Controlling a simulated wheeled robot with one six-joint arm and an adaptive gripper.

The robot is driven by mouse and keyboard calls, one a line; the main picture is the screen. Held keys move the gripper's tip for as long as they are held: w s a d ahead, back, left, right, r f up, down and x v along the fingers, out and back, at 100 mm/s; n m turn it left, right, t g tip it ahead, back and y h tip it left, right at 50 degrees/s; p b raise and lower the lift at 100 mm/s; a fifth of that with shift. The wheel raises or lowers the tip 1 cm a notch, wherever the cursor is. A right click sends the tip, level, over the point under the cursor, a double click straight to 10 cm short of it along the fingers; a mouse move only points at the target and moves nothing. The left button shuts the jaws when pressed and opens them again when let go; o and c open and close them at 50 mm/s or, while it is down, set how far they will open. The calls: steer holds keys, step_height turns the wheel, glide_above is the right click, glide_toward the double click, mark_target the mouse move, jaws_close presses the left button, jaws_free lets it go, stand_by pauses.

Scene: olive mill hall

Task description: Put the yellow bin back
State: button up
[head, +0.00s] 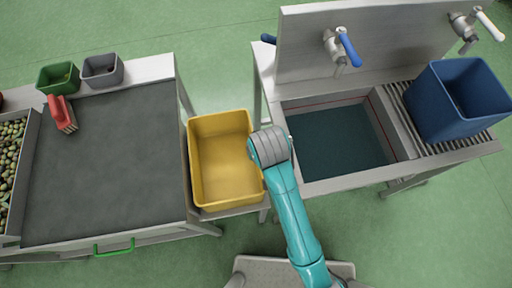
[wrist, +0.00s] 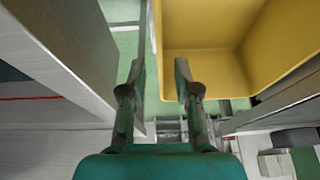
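The yellow bin (head: 222,158) stands upright and empty on a low stand (head: 232,211) between the dark-topped table and the sink. In the wrist view the yellow bin (wrist: 210,62) fills the upper right, with its inside showing. My gripper (wrist: 160,75) is open. One finger shows in front of the bin and the other to the left of it. The bin's near-side edge lines up with the gap between the fingers; I cannot tell whether either touches it. In the head view my wrist overlaps the bin's right rim and hides the fingers.
The steel sink (head: 402,143) with its water-filled basin is close on the right. A blue bin (head: 458,100) stands on its ribbed drainboard. On the left, the table (head: 110,160) carries a red-handled brush (head: 62,113), a green tub (head: 58,78) and a grey tub (head: 102,70).

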steer(key=shift+v, duration=2.05)
